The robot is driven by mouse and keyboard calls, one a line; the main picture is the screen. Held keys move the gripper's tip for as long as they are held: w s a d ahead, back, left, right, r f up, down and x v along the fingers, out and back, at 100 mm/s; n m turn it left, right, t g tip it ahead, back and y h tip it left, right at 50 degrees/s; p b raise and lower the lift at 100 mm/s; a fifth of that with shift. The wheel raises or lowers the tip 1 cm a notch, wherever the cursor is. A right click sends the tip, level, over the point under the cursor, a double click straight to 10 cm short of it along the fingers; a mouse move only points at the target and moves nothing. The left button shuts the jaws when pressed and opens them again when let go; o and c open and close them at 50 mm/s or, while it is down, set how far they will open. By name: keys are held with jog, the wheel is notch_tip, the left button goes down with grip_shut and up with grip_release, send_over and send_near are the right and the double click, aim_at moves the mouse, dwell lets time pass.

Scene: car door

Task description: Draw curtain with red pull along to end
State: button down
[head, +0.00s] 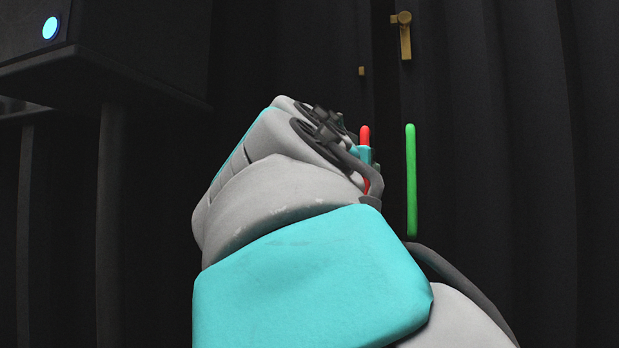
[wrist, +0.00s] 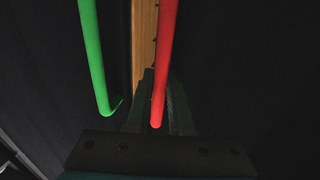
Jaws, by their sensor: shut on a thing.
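The red pull (head: 365,136) is a thin upright bar in front of dark curtain folds. In the head view my arm hides part of it. My gripper (head: 364,158) is at the red pull, with a cyan finger beside it. In the wrist view the red pull (wrist: 164,60) runs down between the two dark fingers of my gripper (wrist: 158,103), which are shut on it. The dark curtain (head: 460,120) hangs in folds behind and to the right.
A green upright bar (head: 411,180) stands close to the right of the red pull in the head view; it also shows in the wrist view (wrist: 93,55). A brass handle (head: 404,36) is above. A dark box with a blue light (head: 49,28) stands at the upper left.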

jog(key=shift+s+d, duration=0.1)
jog(key=shift+d, duration=0.15)
jog(key=c, duration=0.8)
grip_release()
jog(key=shift+a, duration=0.1)
